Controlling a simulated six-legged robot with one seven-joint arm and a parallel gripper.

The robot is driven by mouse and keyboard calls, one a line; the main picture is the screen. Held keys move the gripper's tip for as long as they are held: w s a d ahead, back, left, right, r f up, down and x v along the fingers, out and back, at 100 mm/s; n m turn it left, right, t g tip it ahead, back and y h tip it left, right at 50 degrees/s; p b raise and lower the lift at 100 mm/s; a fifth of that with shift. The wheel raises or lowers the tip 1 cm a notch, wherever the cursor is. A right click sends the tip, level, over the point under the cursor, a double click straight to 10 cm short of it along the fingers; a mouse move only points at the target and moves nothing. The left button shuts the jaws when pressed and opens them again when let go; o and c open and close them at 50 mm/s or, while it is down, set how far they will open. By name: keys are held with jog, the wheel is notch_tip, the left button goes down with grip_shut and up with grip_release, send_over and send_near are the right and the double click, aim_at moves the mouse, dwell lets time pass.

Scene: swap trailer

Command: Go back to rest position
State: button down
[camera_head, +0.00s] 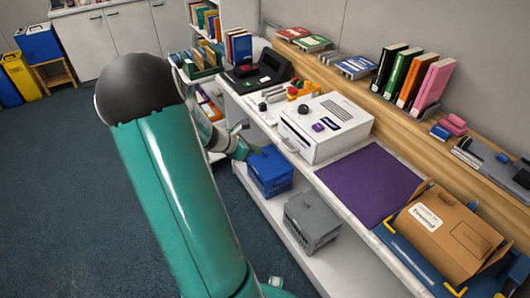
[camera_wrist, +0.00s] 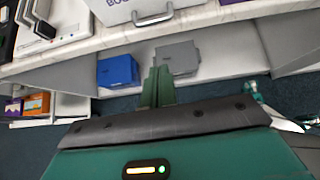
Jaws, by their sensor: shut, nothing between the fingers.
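My gripper (camera_wrist: 159,72) shows in the wrist view with its green fingers together and nothing between them. In the head view my gripper (camera_head: 240,149) is partly visible beyond my large teal arm link, in front of the shelf unit and close to the blue crate (camera_head: 270,170) in the picture. I cannot tell whether it touches anything there. In the wrist view the fingers overlap the left edge of the grey crate (camera_wrist: 178,58), with the blue crate (camera_wrist: 118,70) to their left.
The grey crate (camera_head: 312,222) sits on the lower shelf. Open blue carpet (camera_head: 60,190) lies to the left.

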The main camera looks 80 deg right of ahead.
jog(key=shift+v, duration=0.8)
jog(key=w+a+r+m+t+y, duration=0.1)
jog(key=w+a+r+m+t, duration=0.1)
jog(key=w+a+r, duration=0.4)
jog(key=w+a+r+m+t, duration=0.15)
jog(key=w+a, duration=0.25)
jog(key=a, duration=0.4)
jog(key=w+a+r+m+t+y, duration=0.1)
jog(key=w+a+r+m+t, duration=0.15)
jog(key=w+a, duration=0.4)
jog(key=s+a+r+m+t+y, duration=0.1)
jog(key=a+r+t+y, duration=0.1)
jog(key=a, duration=1.3)
jog(key=s+a+r+m+t+y, duration=0.2)
jog(key=a+r, duration=0.5)
jog(key=a, duration=0.8)
jog(key=t+y, duration=0.1)
jog(key=t, duration=0.1)
jog(key=shift+r+t, duration=0.2)
jog(key=shift+t, duration=0.1)
